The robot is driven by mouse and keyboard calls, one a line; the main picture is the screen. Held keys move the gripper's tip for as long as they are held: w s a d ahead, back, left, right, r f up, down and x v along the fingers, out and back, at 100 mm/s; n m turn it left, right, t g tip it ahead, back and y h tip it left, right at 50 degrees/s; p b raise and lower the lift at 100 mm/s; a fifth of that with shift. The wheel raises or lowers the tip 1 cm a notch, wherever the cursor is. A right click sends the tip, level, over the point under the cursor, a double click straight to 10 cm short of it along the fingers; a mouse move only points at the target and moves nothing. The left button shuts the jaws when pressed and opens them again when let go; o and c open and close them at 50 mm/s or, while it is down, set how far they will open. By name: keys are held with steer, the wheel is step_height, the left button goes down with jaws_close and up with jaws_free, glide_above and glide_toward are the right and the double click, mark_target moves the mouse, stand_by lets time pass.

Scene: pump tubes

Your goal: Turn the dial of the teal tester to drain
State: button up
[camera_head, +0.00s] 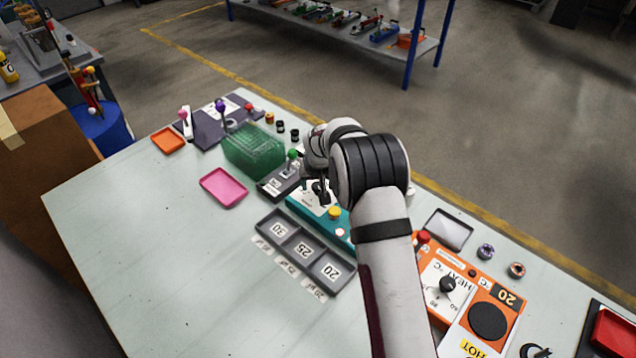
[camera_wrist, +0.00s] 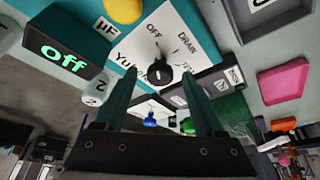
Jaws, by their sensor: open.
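The teal tester (camera_head: 298,206) lies near the middle of the bench in the head view, partly hidden by my arm. In the wrist view its white panel (camera_wrist: 133,48) carries the labels OFF and DRAIN and a third, partly hidden label. Its black dial (camera_wrist: 159,77) has a mark that appears to point toward OFF. A display (camera_wrist: 64,53) reads "off" in green. My gripper (camera_wrist: 157,88) is open, with its fingers on either side of the dial in this view; contact cannot be told. In the head view my gripper (camera_head: 320,192) is over the tester, its fingers mostly hidden.
A grey tray with compartments (camera_head: 288,238) marked 30, 25 and 20 lies in front of the tester. A green box (camera_head: 253,148) and a pink tray (camera_head: 223,187) are to the left. An orange heater (camera_head: 440,268) is to the right. The bench's front left is clear.

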jaws_close()
steer(key=shift+m, duration=0.3)
steer(key=m, duration=0.2)
steer(key=m+h, duration=0.1)
steer(key=m, duration=0.1)
steer(key=m+h, duration=0.1)
steer(key=shift+a+m+g, duration=0.25)
steer(key=shift+m+g, duration=0.15)
steer(key=m+h, duration=0.1)
steer(key=m, duration=0.1)
steer(key=m+g, duration=0.1)
steer(key=m, duration=0.2)
steer(key=shift+w+a+h, duration=0.1)
steer(key=shift+w+h, duration=0.05)
steer(key=shift+h, duration=0.25)
steer(key=shift+m+g, duration=0.3)
jaws_free()
